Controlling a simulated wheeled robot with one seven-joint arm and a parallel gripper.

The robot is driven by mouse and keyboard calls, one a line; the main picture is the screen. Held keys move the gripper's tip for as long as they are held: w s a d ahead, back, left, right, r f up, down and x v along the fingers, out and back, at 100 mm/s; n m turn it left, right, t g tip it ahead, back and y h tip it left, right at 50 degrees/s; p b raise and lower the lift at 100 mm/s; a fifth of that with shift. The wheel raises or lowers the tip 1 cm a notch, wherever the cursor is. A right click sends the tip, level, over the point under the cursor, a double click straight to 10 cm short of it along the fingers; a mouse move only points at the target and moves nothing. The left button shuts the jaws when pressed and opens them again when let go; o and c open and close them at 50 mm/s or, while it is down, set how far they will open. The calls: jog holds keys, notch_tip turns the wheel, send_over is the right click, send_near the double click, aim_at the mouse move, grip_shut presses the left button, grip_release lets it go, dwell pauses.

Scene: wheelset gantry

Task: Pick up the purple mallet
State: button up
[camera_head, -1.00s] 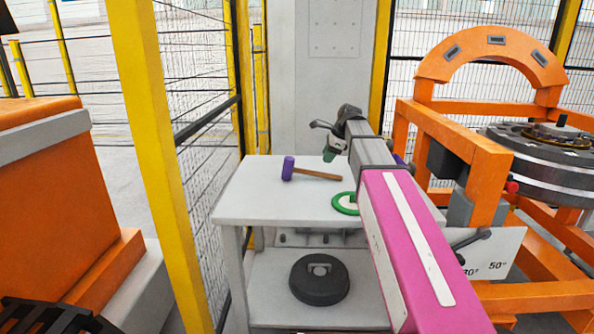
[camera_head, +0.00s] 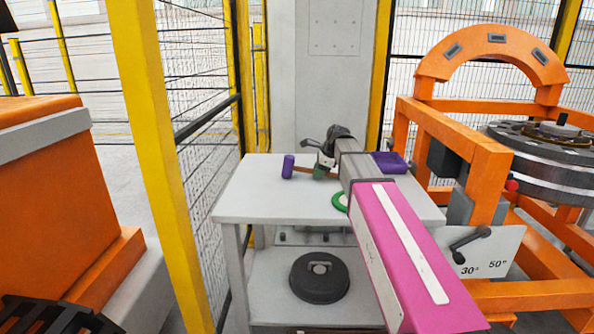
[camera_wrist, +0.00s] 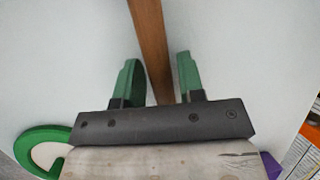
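The purple mallet lies on the white table (camera_head: 255,205), with its purple head (camera_head: 288,166) to the left. Its brown wooden handle (camera_head: 301,169) runs right and is partly hidden by my gripper (camera_head: 320,172). In the wrist view the handle (camera_wrist: 150,45) passes between the two green fingertips of my gripper (camera_wrist: 157,75), which stand apart with gaps on both sides. The head is outside the wrist view.
A green ring-shaped object (camera_head: 340,202) lies on the table near my arm; it also shows in the wrist view (camera_wrist: 32,150). A purple tray (camera_head: 390,163) stands at the table's back right. An orange frame (camera_head: 455,138) stands right; a yellow post (camera_head: 160,150) and fence stand left.

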grip_shut()
jog(key=shift+r, duration=0.2)
